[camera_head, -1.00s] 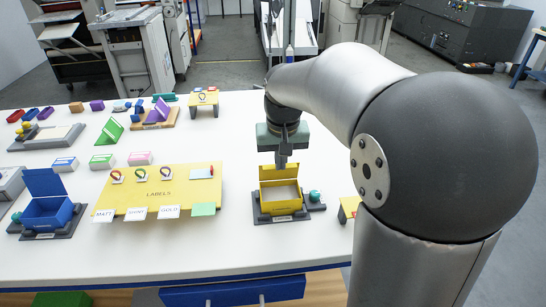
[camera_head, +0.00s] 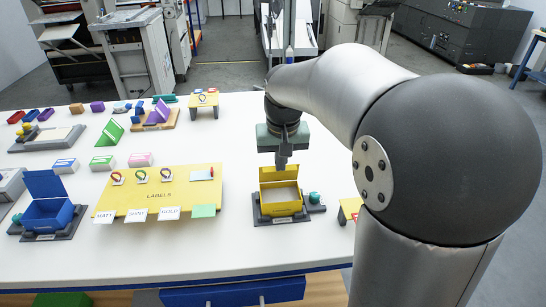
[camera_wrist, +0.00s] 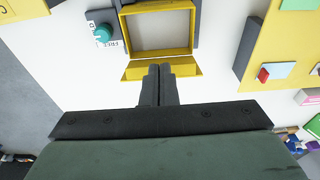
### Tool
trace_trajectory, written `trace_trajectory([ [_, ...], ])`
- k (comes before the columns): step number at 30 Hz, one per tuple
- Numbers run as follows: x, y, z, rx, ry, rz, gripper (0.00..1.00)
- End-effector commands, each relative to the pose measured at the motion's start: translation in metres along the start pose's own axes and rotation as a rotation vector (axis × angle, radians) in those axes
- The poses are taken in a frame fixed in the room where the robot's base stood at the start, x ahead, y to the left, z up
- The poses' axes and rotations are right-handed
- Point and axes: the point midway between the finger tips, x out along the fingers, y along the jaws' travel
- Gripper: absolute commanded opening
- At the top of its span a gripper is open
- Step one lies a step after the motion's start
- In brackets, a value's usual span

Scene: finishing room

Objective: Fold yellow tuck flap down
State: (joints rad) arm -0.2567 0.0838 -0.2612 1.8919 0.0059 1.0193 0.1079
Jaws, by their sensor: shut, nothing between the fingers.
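The yellow box (camera_head: 283,208) stands open in a dark holder at the front middle of the table. Its yellow lid (camera_head: 268,175) stands up at the back edge. In the wrist view the open box (camera_wrist: 127,32) is at the top, and a yellow flap strip (camera_wrist: 136,70) lies along its near side. My gripper (camera_head: 281,167) is shut and empty, pointing down at the top edge of the lid. In the wrist view its fingertips (camera_wrist: 160,68) overlap the middle of the yellow strip. I cannot tell whether they touch it. The fingers hide part of the strip.
A teal knob (camera_head: 314,197) sits right of the box; it also shows in the wrist view (camera_wrist: 103,33). A yellow labels board (camera_head: 184,190) lies to the left, and a blue open box (camera_head: 45,213) beyond it. The white table behind the yellow box is clear.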

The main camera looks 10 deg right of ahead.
Motion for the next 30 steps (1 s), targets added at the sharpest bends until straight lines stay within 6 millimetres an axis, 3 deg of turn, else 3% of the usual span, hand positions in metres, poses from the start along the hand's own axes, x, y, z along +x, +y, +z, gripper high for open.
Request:
trace_trajectory([
  [14,-0.022,0.000,0.001,0.001,0.000,0.000,0.00],
  [30,-0.076,0.000,-0.007,0.000,0.000,0.000,0.00],
])
